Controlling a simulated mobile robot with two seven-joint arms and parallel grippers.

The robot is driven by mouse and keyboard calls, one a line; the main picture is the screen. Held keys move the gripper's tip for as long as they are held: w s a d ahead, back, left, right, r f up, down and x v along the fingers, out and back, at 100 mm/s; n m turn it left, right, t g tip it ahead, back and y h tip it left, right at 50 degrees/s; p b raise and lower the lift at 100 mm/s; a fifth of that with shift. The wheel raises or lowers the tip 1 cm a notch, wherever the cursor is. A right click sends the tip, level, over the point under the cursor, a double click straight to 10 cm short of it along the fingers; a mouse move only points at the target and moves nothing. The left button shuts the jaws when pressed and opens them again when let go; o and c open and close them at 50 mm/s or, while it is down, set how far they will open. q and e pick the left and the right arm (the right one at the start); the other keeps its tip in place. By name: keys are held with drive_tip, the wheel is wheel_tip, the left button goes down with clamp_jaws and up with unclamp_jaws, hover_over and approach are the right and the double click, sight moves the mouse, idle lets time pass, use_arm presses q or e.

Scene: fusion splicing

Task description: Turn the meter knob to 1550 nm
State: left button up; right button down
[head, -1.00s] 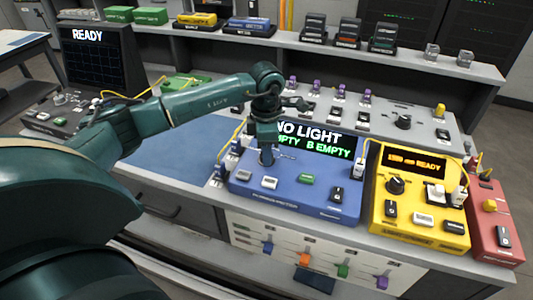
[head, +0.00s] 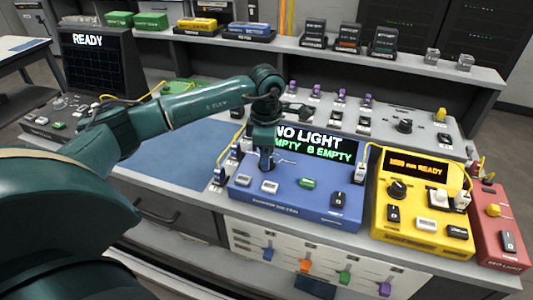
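A yellow unit (head: 409,231) stands right of centre, with a black round knob (head: 397,190) on its left side. Its small orange display (head: 416,167) ends in "READY"; the number before it is too blurred to read. The knob's pointer direction is too small to tell. My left gripper (head: 267,163) points down over the back left of the blue unit (head: 290,205), well left of the knob and apart from it. Its fingers are too small and dark to show whether they are open. The blue unit's screen (head: 318,144) reads "NO LIGHT". My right gripper is not in view.
A red unit (head: 497,228) stands right of the yellow one. A white plug (head: 462,200) with a yellow cable sits at the yellow unit's right side. Behind, a grey panel (head: 380,127) carries another black knob (head: 404,126). The blue mat (head: 180,155) at left is clear.

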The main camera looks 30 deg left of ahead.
use_arm(q)
drive_tip(key=o, duration=0.3)
drive_tip(key=shift+o, duration=0.2)
wheel_tip(320, 180, up, 13)
idle(0.4)
idle(0.4)
